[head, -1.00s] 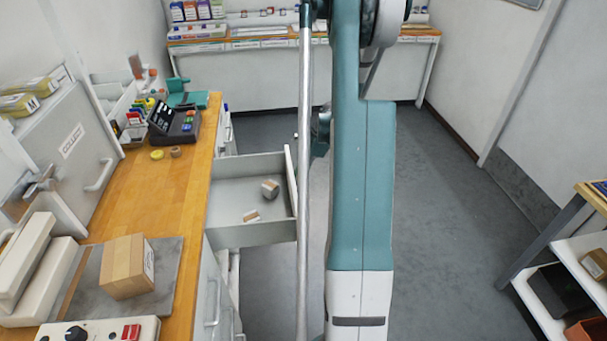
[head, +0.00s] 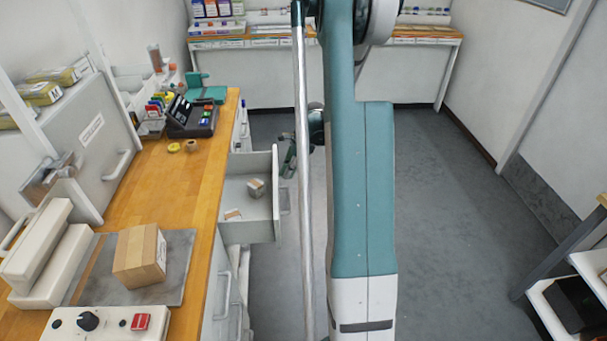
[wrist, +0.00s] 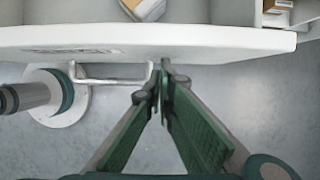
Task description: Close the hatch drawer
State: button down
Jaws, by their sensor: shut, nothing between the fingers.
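The hatch drawer (head: 249,233) is pale grey and stands partly open, jutting right from under the wooden counter. Two small cartons lie inside it, one (head: 256,187) near the front panel and one (head: 233,214) nearer the counter. In the wrist view the drawer's front panel (wrist: 215,40) runs across the top, with its bar handle (wrist: 112,82) on the outer face. My gripper (wrist: 164,78) is shut and empty, its green fingers pointing at the front panel beside the handle's right end. The tips look at or very near the panel; exact contact is unclear. In the head view my arm partly hides the gripper.
The wooden counter (head: 178,200) holds a carton (head: 139,256) on a grey plate, a card terminal (head: 192,117) and a control box (head: 105,325). A shelf rack (head: 570,290) stands at the right. The grey floor (head: 450,220) between is clear.

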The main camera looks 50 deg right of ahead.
send_over(240, 189)
jog(key=shift+s+b, duration=0.1)
jog(key=shift+b, duration=0.35)
jog(key=shift+a+r, duration=0.1)
jog(key=shift+a, duration=0.05)
jog(key=s+d, duration=0.1)
jog(key=d, duration=0.1)
jog(key=s+d, duration=0.1)
jog(key=s, duration=0.1)
jog(key=shift+s+d+r, duration=0.2)
jog(key=shift+d, duration=0.15)
jog(key=p+v, duration=0.1)
jog(key=v, duration=0.8)
jog(key=shift+r+p, duration=0.2)
jog(key=shift+p, duration=0.15)
